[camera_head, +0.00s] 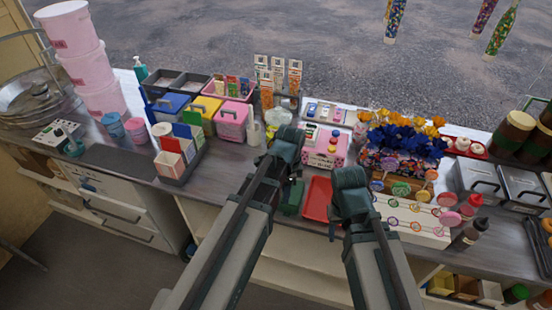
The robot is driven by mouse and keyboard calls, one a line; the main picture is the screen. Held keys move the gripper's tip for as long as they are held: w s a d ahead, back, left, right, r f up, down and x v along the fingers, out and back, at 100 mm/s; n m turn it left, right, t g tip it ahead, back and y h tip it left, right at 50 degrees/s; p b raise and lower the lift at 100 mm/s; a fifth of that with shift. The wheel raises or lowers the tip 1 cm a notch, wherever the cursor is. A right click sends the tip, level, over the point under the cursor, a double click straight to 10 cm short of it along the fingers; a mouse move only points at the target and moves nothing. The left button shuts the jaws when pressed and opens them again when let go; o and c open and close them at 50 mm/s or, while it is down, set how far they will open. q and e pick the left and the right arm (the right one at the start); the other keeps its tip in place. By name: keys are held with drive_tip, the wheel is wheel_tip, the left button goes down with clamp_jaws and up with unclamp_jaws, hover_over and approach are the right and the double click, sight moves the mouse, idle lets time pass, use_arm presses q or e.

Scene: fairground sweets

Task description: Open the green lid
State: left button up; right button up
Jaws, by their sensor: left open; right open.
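A small green panel (193,117) stands upright at the back of a row of small white boxes on the left half of the counter. A blue panel (182,130) and a red panel (170,145) stand in front of it in the same row. I cannot tell for sure whether the green panel is the green lid. My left gripper (293,198) is open over the counter's front, right of these boxes and well apart from them. My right gripper (333,229) is open beside the red tray, mostly hidden by its own arm.
Blue (168,104), yellow (207,106) and pink (231,121) lidded boxes stand behind the row. A red tray (317,200) lies between my arms. Pink tubs (78,45) are stacked at the far left. Flowers (405,140) and a lollipop stand (410,224) crowd the right.

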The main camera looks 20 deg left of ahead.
use_arm(q)
drive_tip(key=w+a+r+m+p, duration=0.2)
drive_tip(key=w+a+r+m, duration=0.1)
drive_tip(key=shift+w+a+r+m, duration=0.25)
drive_tip(key=shift+w+a+m, duration=0.05)
drive_tip(key=shift+w+m, duration=0.1)
drive_tip(key=shift+w+a+r+m, duration=0.2)
drive_tip(key=shift+a+m, duration=0.1)
drive_tip(key=shift+m, duration=0.1)
wheel_tip(320, 180, down, 9)
drive_tip(key=b, duration=0.8)
drive_tip(key=shift+f, duration=0.1)
use_arm(e)
wheel_tip(320, 180, down, 5)
drive_tip(key=shift+f, duration=0.1)
